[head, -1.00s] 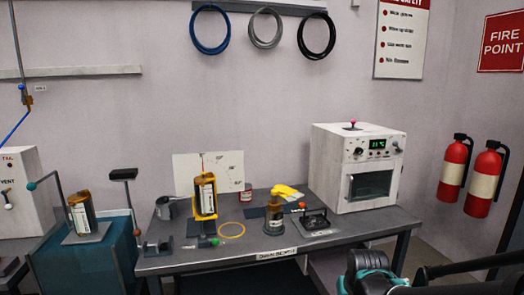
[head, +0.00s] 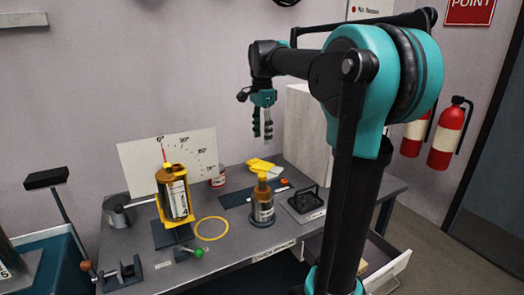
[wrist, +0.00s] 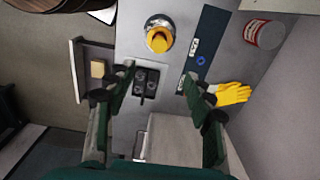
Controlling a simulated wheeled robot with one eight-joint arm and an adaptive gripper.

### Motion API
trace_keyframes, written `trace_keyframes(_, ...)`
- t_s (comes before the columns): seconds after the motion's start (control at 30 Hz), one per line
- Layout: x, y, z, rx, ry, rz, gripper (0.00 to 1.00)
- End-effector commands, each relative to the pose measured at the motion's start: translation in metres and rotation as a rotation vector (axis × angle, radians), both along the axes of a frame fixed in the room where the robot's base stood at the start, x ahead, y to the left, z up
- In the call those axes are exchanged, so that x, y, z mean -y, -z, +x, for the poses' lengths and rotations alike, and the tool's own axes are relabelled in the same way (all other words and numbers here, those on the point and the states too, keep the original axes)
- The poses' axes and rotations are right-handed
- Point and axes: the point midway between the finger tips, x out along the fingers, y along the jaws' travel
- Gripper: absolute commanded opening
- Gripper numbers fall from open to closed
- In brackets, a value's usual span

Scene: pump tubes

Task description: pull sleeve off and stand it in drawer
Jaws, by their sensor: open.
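An amber sleeve (head: 262,187) stands upright on a dark labelled cylinder (head: 262,211) on the workbench; which parts come apart I cannot tell. From above, the sleeve's amber top shows in the wrist view (wrist: 158,40), with a pale ring around it. My gripper (head: 262,137) hangs above the bench, fingers pointing down, open and empty. In the wrist view my gripper (wrist: 159,77) has its fingers spread, apart from the cylinder. The drawer (head: 392,270) is pulled out under the bench's right side; it also shows at left in the wrist view (wrist: 76,72), with a pale block inside.
A larger amber labelled canister (head: 175,196) on a yellow stand is at left. A yellow glove (head: 262,165) lies behind the sleeve. A dark fixture (head: 306,202) sits between sleeve and drawer. The white oven (head: 306,125) stands behind my arm. A yellow ring (head: 211,228) lies on the bench.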

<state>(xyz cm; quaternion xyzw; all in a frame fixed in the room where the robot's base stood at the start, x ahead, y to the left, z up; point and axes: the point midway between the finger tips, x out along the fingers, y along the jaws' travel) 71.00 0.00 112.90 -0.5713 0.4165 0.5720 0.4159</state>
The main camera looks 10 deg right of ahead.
Motion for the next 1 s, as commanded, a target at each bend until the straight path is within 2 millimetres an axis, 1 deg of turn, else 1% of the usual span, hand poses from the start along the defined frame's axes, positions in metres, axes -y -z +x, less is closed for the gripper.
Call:
trace_keyframes(0.17, 0.000, 0.023, 0.000, 0.000, 0.000, 0.000, 0.53)
trace_keyframes(0.8, 0.000, 0.138, 0.000, 0.001, -0.002, 0.000, 0.53)
trace_keyframes(1.0, 0.000, 0.161, 0.000, 0.001, -0.002, 0.000, 0.53)
